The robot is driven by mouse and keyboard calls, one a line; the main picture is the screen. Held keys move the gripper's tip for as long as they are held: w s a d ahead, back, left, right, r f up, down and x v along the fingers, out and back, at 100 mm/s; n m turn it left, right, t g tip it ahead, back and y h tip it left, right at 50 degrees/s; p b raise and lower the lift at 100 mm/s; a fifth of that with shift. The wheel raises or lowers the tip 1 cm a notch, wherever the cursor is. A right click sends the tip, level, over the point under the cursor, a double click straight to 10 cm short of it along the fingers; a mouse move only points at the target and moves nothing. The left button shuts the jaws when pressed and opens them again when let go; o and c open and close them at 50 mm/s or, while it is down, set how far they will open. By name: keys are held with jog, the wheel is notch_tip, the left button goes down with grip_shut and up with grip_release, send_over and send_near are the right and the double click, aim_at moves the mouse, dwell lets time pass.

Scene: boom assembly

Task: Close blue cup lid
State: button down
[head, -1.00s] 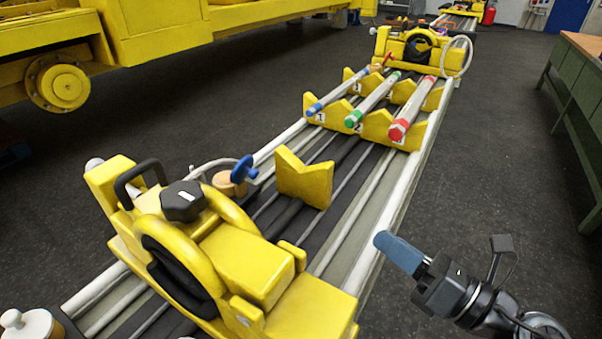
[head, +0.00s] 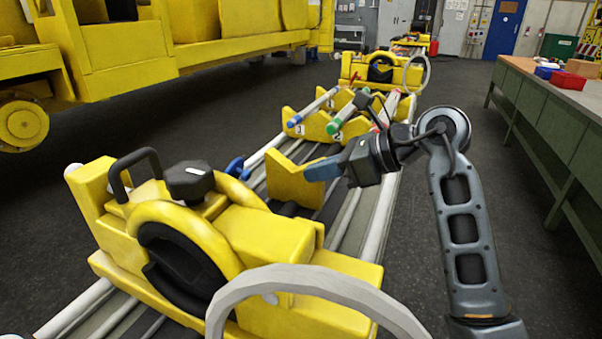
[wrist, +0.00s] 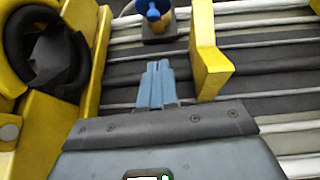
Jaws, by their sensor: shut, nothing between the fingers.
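The blue cup lid (head: 236,167) shows as a small blue shape just right of the black knob on the yellow machine block. The tan cup is mostly hidden in the head view. In the wrist view the blue part (wrist: 153,9) stands at the top edge over a small tan body on a dark base, partly cut off. I cannot tell the lid's exact angle now. My gripper (head: 309,172) is shut and empty, above the rails by the yellow V-shaped block, to the right of the lid. In the wrist view its blue fingers (wrist: 157,68) point toward the cup, apart from it.
The yellow V-shaped block (head: 292,180) stands close to my fingers; it also shows on their right in the wrist view (wrist: 210,60). The large yellow block (head: 250,235) with the black knob (head: 190,181) stands at the front left. Colored-tipped rods lie in yellow holders (head: 312,127) behind.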

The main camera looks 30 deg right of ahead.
jog(key=w+a+f, duration=0.2)
jog(key=w+a, duration=0.4)
jog(key=w, duration=0.2)
jog(key=shift+w+a+f+p, duration=0.2)
jog(key=shift+a+f+p, duration=0.1)
jog(key=shift+a+p, duration=0.1)
jog(key=shift+r, duration=0.1)
jog(key=shift+w+r+g+p, duration=0.2)
jog(key=shift+r+g+p, duration=0.1)
jog(key=shift+p, duration=0.2)
